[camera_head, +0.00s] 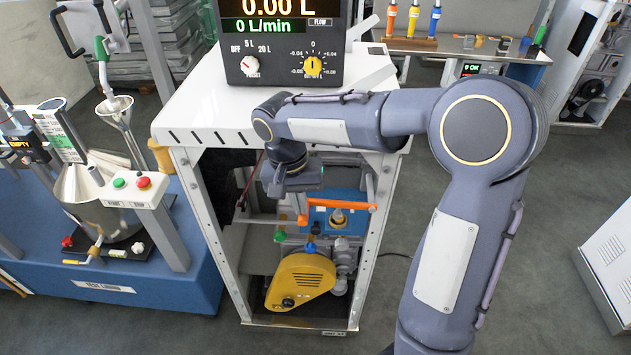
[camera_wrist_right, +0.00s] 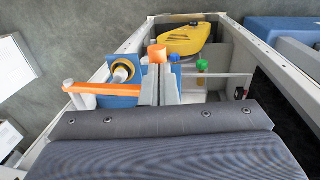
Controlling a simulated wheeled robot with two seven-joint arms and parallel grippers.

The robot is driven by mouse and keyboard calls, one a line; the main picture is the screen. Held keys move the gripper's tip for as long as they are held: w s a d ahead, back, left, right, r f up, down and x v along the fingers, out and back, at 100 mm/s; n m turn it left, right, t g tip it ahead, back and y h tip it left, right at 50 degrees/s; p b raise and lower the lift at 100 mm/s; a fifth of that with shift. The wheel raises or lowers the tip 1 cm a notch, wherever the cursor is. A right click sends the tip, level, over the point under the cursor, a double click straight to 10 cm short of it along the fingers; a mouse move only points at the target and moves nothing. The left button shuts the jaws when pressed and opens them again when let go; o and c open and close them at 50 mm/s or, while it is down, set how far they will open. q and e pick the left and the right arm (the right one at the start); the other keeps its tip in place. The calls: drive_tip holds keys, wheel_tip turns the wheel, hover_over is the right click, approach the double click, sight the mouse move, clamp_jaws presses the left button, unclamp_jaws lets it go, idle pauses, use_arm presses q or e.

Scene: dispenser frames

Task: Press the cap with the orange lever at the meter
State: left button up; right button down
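The meter (camera_head: 280,30) is a white cabinet with a display unit on top and an open front. The orange lever (camera_head: 345,205) runs sideways inside the upper opening, in front of a blue block. It also shows in the right wrist view (camera_wrist_right: 105,89), with a pale post at its left end. A round cap with a brass ring (camera_head: 338,217) sits on the blue block behind the lever; the wrist view shows it too (camera_wrist_right: 123,72). My right gripper (camera_head: 301,207) points down, its fingers (camera_wrist_right: 158,75) close together at the lever's end, with orange showing at their tips. My left gripper is out of view.
Below the lever are a yellow pump cover (camera_head: 300,281), green and blue knobs and pipes. Cabinet posts stand on both sides. A blue test bench (camera_head: 150,265) with funnels stands at the left. The floor at the right is mostly clear.

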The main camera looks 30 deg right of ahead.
drive_tip(key=shift+a+f, duration=0.1)
drive_tip(key=shift+f, duration=0.7)
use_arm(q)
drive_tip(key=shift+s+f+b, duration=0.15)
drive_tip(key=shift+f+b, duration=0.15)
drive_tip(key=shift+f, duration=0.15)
use_arm(e)
drive_tip(key=shift+a+f, duration=0.1)
drive_tip(key=shift+s+f, duration=0.1)
drive_tip(key=shift+f, duration=0.05)
